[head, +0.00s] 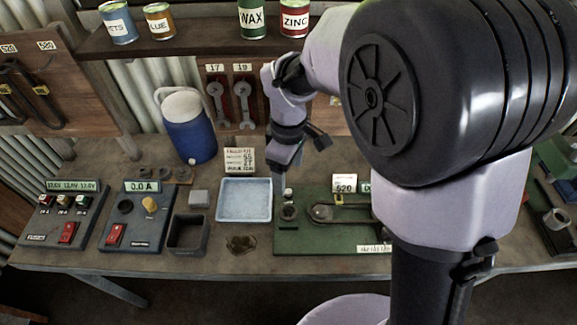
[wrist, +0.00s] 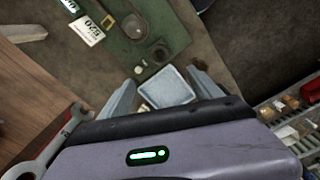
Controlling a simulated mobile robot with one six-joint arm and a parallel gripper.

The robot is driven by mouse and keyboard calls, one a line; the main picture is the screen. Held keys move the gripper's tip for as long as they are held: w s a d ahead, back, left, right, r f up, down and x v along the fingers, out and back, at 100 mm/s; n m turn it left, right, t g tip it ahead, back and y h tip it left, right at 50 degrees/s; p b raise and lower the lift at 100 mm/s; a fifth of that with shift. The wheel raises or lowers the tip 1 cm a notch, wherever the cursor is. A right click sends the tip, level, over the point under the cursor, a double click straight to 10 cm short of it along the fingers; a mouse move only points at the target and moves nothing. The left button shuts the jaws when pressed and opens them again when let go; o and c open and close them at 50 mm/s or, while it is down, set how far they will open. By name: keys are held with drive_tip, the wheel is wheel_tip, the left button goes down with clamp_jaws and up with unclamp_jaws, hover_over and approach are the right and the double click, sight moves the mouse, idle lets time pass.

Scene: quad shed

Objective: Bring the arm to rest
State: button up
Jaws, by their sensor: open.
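My arm comes from the right of the head view and hides part of the bench and the board's right side.
A blue jug (head: 189,135) stands at the back left. Two control boxes (head: 65,215) (head: 140,215) and a dark open bin (head: 188,234) stand left of the tray. Wrenches (head: 217,100) hang behind my gripper. A shelf (head: 190,42) with cans crosses above.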

idle(0.4)
drive_tip(key=s+d+f+m+t+y+b, duration=0.1)
drive_tip(key=s+d+m+t+b, duration=0.2)
drive_tip(key=s+m+b, duration=0.5)
drive_tip(key=s+d+f+m+t+y+b, duration=0.1)
drive_tip(key=s+d+m+t+b, duration=0.1)
drive_tip(key=s+d+m+b, duration=0.3)
drive_tip(key=s+m+b, duration=0.3)
drive_tip(key=s, duration=0.1)
drive_tip(key=shift+d+f+m+t+b, duration=0.15)
drive_tip(key=shift+d+m+t+b, duration=0.15)
drive_tip(key=shift+m+t, duration=0.1)
